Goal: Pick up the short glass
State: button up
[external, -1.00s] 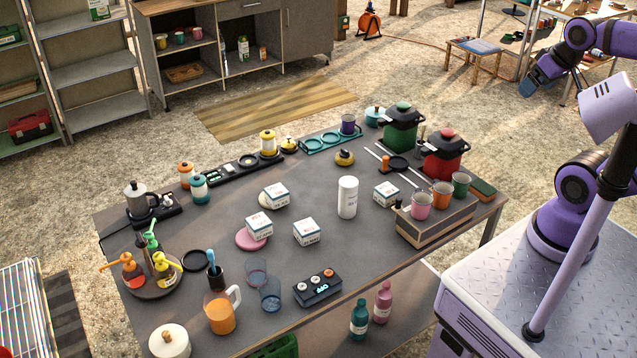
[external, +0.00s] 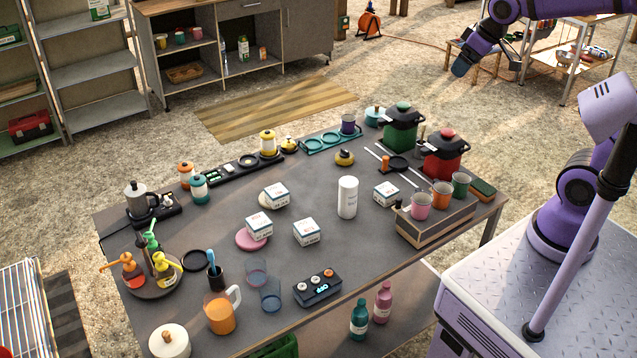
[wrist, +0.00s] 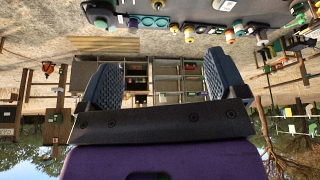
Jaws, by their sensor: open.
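Two clear bluish glasses stand side by side on the dark table in the external view, right of the orange jug (external: 220,312). The back glass (external: 256,271) looks a little shorter than the front glass (external: 270,297), though the angle makes this hard to judge. My gripper (external: 490,62) is raised high beyond the table's far right side, well away from both glasses. In the wrist view my gripper (wrist: 160,82) has its two dark fingers wide apart with nothing between them. I cannot make out the glasses in the wrist view.
A black device (external: 318,289) with knobs stands just right of the glasses. A dark holder (external: 215,277) with a blue-handled tool stands to their left.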

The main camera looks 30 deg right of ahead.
jog(key=w+a+f+n+y, duration=0.15)
jog(key=w+a+f, duration=0.3)
jog(key=a, duration=0.45)
jog(key=w+a+f+n+g, duration=0.15)
jog(key=w+a+f, duration=0.3)
jog(key=a, duration=0.55)
jog(key=w+a+f+n, duration=0.2)
jog(key=w+a+f, duration=0.25)
jog(key=a, duration=0.45)
jog(key=shift+s+a+f+n+g+y, duration=0.25)
jog(key=shift+s+a+f+n, duration=0.55)
jog(key=shift+a+f, duration=4.55)
jog(key=shift+s+a+f+n+g+y, duration=0.25)
jog(key=shift+s+a+f+n, duration=0.55)
jog(key=shift+a+f, duration=4.55)
jog(key=shift+s+a+f+n+g+y, duration=0.15)
jog(key=shift+s+a+f+n+g, duration=0.45)
jog(key=shift+a+f, duration=4.75)
jog(key=shift+s+d+f+t, duration=0.2)
jog(key=shift+d+f+t, duration=0.05)
jog(key=shift+d+f, duration=0.8)
jog(key=shift+c, duration=0.4)
jog(key=shift+r, duration=0.1)
jog(key=c, duration=0.9)
